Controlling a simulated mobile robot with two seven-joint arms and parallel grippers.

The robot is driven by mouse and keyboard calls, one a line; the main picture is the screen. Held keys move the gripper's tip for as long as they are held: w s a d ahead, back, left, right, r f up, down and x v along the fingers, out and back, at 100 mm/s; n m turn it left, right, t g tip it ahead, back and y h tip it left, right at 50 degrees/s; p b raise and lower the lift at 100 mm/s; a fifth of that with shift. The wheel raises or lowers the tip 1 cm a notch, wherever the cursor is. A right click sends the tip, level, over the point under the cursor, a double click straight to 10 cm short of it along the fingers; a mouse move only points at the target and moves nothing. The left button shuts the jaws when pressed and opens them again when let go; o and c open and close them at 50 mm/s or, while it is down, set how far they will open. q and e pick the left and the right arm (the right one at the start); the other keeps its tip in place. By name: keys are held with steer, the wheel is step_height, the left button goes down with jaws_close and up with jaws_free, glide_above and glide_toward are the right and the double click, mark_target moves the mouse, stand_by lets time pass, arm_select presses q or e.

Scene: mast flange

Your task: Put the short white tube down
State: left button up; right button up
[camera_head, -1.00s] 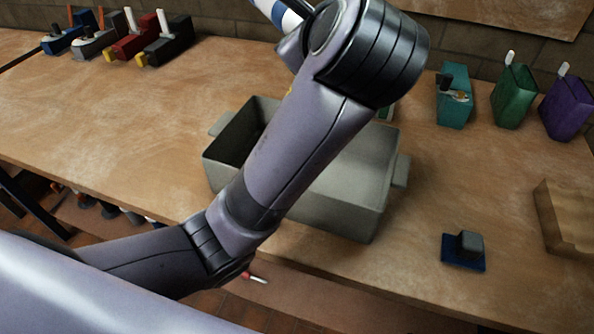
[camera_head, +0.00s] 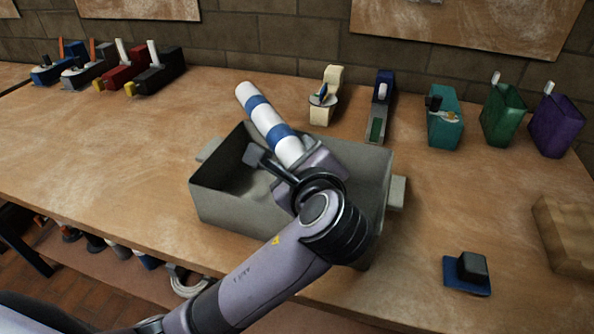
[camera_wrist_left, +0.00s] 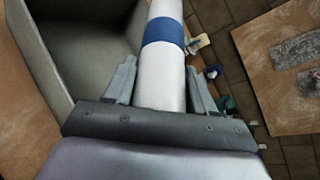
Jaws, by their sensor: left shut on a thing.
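The short white tube (camera_head: 271,125) has blue bands and is held by my left gripper (camera_head: 293,163) above the grey bin. It is tilted, its free end pointing up and to the left in the head view. In the left wrist view the white tube (camera_wrist_left: 163,75) sits between the two fingers of my left gripper (camera_wrist_left: 160,90), which are shut on it. The tube's lower end is hidden by the gripper. My right gripper is not in view.
The open grey bin (camera_head: 225,207) stands on the wooden table (camera_head: 120,140) under my left arm. Behind it are a cream dispenser (camera_head: 326,95), a dark blue one (camera_head: 381,105) and a teal box (camera_head: 444,117). A dark block on a blue base (camera_head: 467,272) lies at right front. Table left of the bin is clear.

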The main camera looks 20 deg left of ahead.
arm_select(q)
step_height(320, 180, down, 2)
steer(key=shift+f, duration=0.2)
steer(key=shift+r, duration=0.1)
steer(key=shift+f, duration=0.25)
steer(key=shift+f, duration=0.15)
steer(key=o, duration=1.1)
steer(key=shift+o, duration=0.5)
steer(key=shift+f, duration=0.1)
